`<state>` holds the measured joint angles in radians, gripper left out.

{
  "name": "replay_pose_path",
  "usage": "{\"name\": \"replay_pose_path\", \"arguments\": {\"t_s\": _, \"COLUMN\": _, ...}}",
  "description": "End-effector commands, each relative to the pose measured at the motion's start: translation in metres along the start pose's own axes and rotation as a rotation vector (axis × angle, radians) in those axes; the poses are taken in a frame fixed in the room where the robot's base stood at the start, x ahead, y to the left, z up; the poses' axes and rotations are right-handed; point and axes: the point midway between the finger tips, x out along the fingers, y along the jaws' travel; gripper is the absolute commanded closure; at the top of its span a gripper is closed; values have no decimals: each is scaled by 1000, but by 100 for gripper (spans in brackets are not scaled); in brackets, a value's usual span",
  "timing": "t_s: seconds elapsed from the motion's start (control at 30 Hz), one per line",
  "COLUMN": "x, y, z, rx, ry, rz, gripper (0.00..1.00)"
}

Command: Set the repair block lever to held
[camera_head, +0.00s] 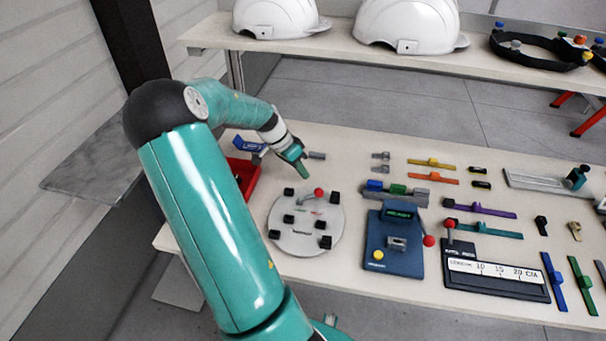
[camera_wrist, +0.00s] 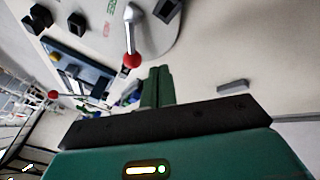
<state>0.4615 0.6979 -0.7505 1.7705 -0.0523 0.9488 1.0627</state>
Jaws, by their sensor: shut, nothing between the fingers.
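A round light-grey plate (camera_head: 285,240) with several black blocks lies on the table, and I take it as the repair block. Its lever (camera_head: 312,194) has a red ball end and lies near the plate's far edge, beside small green and red labels too small to read. In the wrist view the silver lever (camera_wrist: 134,32) points toward my gripper, its red ball apart from the fingers. My gripper (camera_head: 304,174) is shut and empty, just beyond the plate's far edge, above the table; its fingers (camera_wrist: 156,86) show together in the wrist view.
A blue device (camera_head: 390,262) with a red-ball lever stands right of the plate, then a black scale unit (camera_head: 495,275). A red tray (camera_head: 243,172) is at left. Several small coloured parts lie behind and right. A shelf with white helmets (camera_head: 275,15) is at the back.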

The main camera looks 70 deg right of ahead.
Motion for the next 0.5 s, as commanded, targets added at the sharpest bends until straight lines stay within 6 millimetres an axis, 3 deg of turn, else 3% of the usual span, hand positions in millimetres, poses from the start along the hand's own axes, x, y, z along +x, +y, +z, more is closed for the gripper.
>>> {"name": "replay_pose_path", "arguments": {"t_s": 0.5, "x": -89, "y": 6, "z": 0, "rx": -1, "ry": 1, "rz": -3, "gripper": 100}}
